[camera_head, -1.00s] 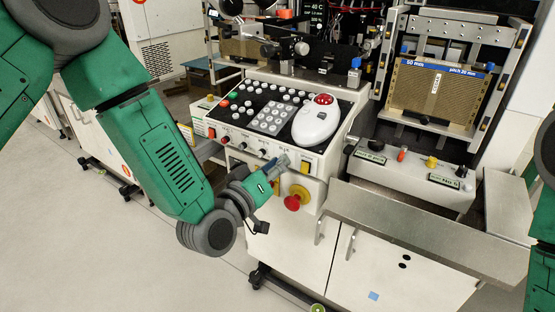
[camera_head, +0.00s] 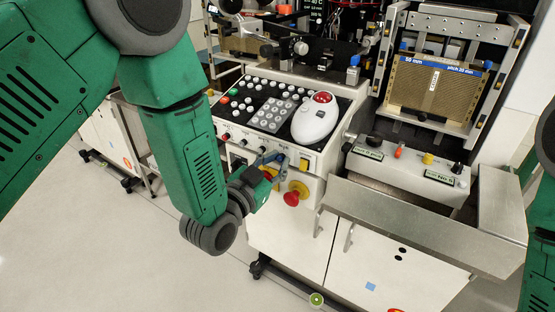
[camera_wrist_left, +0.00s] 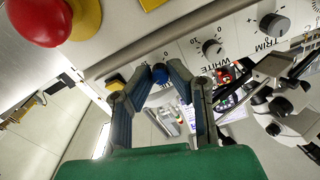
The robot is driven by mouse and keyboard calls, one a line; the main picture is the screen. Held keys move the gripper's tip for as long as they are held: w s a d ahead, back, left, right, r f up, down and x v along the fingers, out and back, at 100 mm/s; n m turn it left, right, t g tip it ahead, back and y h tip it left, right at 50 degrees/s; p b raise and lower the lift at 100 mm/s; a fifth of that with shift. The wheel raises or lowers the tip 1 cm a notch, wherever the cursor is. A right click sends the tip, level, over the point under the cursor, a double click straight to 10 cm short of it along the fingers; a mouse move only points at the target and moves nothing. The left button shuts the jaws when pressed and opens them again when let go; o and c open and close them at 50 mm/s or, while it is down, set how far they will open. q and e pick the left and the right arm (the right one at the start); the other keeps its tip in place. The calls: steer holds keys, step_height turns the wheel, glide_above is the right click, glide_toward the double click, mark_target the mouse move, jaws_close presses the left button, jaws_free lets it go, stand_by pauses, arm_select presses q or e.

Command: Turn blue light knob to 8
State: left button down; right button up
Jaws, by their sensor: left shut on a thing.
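The blue light knob (camera_wrist_left: 159,75) sits on the machine's front panel (camera_wrist_left: 180,45) and shows between my left fingertips in the left wrist view. My left gripper (camera_wrist_left: 160,80) is closed around it, one finger on each side. In the head view my left gripper (camera_head: 272,162) is at the lower right of the sloped control panel (camera_head: 243,108), where the blue knob cannot be made out. The blue knob's pointer and most of its scale are hidden by the fingers. My right gripper is out of view; only part of the right arm shows at the right edge.
The TRIM knob (camera_wrist_left: 274,25) is farther right. A red emergency button (camera_head: 291,199) and a yellow switch (camera_head: 304,164) are near the gripper. A white mouse-like device (camera_head: 316,120) rests on the panel.

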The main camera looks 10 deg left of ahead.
arm_select(q)
steer(key=shift+s+f+m, duration=0.15)
steer(key=shift+f+m, duration=0.15)
steer(key=shift+m, duration=0.3)
steer(key=c, duration=1.6)
jaws_free()
steer(key=shift+o, duration=0.3)
steer(key=shift+r, duration=0.1)
steer(key=v, duration=1.1)
steer(key=shift+s, duration=0.3)
